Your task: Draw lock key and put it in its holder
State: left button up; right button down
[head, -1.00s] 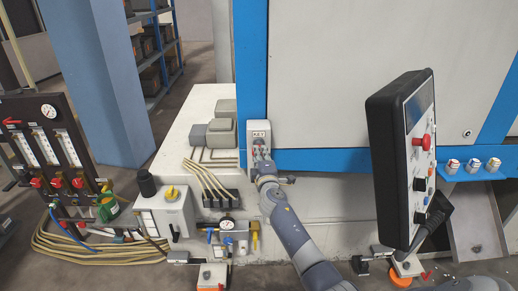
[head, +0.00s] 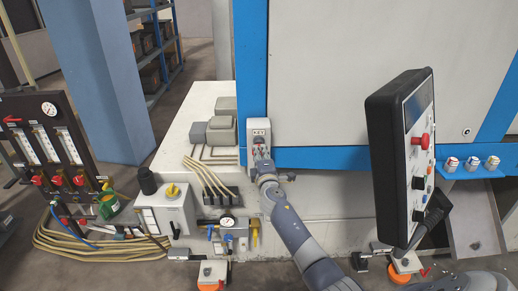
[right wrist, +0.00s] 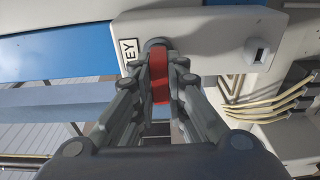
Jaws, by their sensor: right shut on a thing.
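The lock key (right wrist: 159,75) is a red piece standing between the fingers of my right gripper (right wrist: 161,82) in the right wrist view. The gripper is shut on it. The key's far end meets a round grey lock (right wrist: 155,45) beside the KEY label (right wrist: 129,52); I cannot tell whether it is still seated there. In the head view the KEY box (head: 258,125) is on the blue post, with my right gripper (head: 262,160) just below its front. A small dark slot (right wrist: 258,54) shows on the same pale surface; I cannot tell if it is the holder. My left gripper is not in view.
A black control pendant (head: 397,150) stands to the right of my right arm. A blue bracket (head: 470,170) with several small knobs is at the far right.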

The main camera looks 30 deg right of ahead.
jog(key=shift+s+a+r, duration=0.1)
jog(key=shift+s+a, duration=0.15)
jog(key=shift+s, duration=0.15)
jog(key=shift+p+v, duration=0.6)
jog(key=shift+v, duration=0.85)
jog(key=shift+a, duration=0.15)
jog(key=p+v, duration=0.1)
jog(key=v, duration=0.4)
notch_tip(320, 180, down, 13)
jog(key=b, duration=1.3)
jog(key=shift+w+a, duration=0.2)
jog(key=shift+w, duration=0.05)
jog(key=shift+w+b, duration=0.1)
jog(key=shift+b, duration=0.2)
jog(key=shift+d+b+x, duration=0.15)
jog(key=shift+b+x, duration=0.2)
jog(key=shift+x, duration=1.05)
jog(key=shift+d+b+x, duration=0.2)
jog(key=shift+b+x, duration=0.15)
jog(key=shift+x, duration=1.05)
